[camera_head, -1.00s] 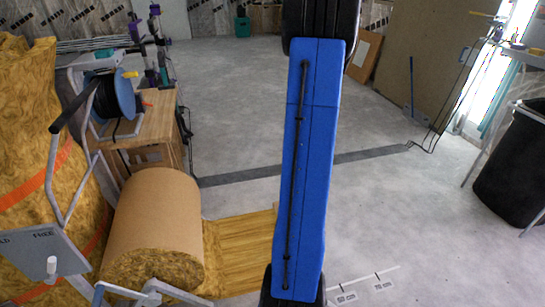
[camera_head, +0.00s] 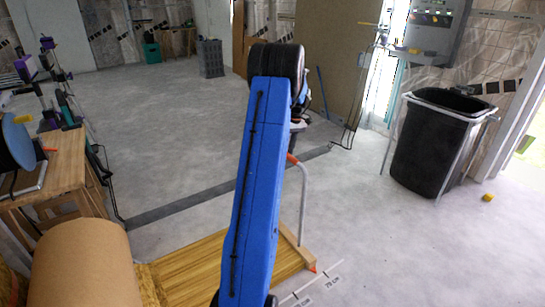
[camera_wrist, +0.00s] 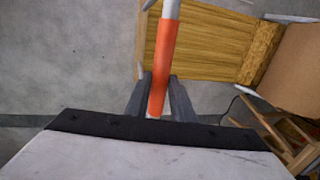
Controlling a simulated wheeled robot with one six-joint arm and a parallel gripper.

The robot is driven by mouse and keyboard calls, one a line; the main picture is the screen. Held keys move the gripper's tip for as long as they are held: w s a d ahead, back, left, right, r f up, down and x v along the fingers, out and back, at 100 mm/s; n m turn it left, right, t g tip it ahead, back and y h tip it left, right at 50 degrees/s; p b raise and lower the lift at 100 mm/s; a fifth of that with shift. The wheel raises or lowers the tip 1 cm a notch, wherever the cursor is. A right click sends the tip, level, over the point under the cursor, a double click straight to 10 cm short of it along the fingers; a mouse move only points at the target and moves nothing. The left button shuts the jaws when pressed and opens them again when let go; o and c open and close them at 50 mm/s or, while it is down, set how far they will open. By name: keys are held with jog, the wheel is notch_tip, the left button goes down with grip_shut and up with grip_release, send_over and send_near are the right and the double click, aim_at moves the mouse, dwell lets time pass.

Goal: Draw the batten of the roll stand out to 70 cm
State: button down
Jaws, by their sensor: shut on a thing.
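The roll stand's roll (camera_head: 85,265) is a big brown cylinder at the lower left. A yellow-brown sheet (camera_head: 195,268) runs from it over the floor to the wooden batten (camera_head: 293,245). A grey bent handle (camera_head: 304,205) with an orange grip rises from the batten. In the wrist view my gripper (camera_wrist: 160,92) is shut around the orange grip (camera_wrist: 165,55). In the head view my blue arm hides the gripper and part of the sheet. The batten's small orange tip (camera_head: 313,268) is close to the floor mark "70 cm" (camera_head: 332,282); exact alignment is hard to tell.
A wooden bench (camera_head: 50,170) with a blue reel stands at the left. A black bin (camera_head: 435,145) in a metal frame stands at the right. A dark strip (camera_head: 190,206) crosses the floor. The floor right of the batten is clear.

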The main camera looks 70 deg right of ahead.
jog(key=shift+s+d, duration=0.55)
jog(key=shift+d, duration=0.3)
jog(key=shift+s+d, duration=0.5)
jog(key=shift+d, duration=0.35)
jog(key=c, duration=1.5)
grip_release()
jog(key=shift+c, duration=0.2)
jog(key=shift+r, duration=0.1)
notch_tip(320, 180, up, 17)
jog(key=s+d, duration=0.2)
jog(key=shift+d, duration=0.4)
